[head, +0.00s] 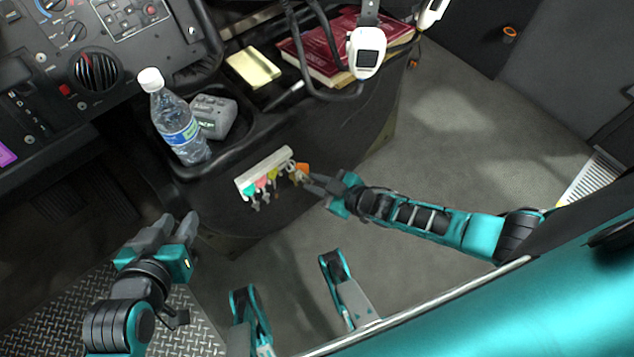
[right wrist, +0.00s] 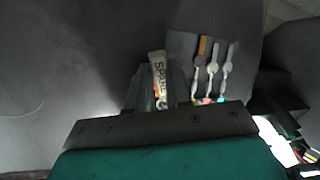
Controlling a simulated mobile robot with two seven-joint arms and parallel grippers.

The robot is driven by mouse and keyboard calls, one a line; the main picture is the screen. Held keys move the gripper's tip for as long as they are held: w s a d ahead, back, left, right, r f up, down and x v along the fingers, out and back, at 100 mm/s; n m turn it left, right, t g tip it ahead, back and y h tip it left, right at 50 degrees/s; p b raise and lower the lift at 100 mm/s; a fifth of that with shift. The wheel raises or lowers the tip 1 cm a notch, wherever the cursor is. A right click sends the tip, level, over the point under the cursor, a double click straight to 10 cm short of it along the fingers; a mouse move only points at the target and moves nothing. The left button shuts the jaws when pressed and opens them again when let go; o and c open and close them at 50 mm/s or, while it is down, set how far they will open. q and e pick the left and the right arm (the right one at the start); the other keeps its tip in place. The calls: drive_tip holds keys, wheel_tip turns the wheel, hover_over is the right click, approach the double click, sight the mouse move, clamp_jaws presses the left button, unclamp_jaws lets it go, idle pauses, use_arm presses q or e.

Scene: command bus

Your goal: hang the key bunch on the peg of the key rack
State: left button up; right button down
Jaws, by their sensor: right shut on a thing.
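The key rack (head: 263,170) is a white bar on the dark side of the console in the head view. Several keys with coloured tags (head: 262,183) hang along it; some keys (right wrist: 213,68) also show in the right wrist view. My right gripper (head: 309,183) is at the rack's right end, shut on the key bunch. The bunch's pale tag (right wrist: 158,68), lettered "SPARE", stands between the fingers in the right wrist view. Its ring and the free peg are too small or hidden to make out. My left gripper (head: 174,230) is open and empty, lower left of the rack.
A water bottle (head: 178,120) and a grey device (head: 212,117) stand in the console tray above the rack. A yellow pad (head: 253,66), red books (head: 325,48) and a white-faced handset (head: 367,50) are further up. The floor (head: 450,130) at right is clear.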

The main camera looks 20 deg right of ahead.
drive_tip(key=shift+r, duration=0.1)
idle(0.3)
use_arm(q)
drive_tip(key=shift+s+f, duration=0.1)
use_arm(e)
drive_tip(key=c, duration=1)
unclamp_jaws()
drive_tip(key=shift+o, duration=0.2)
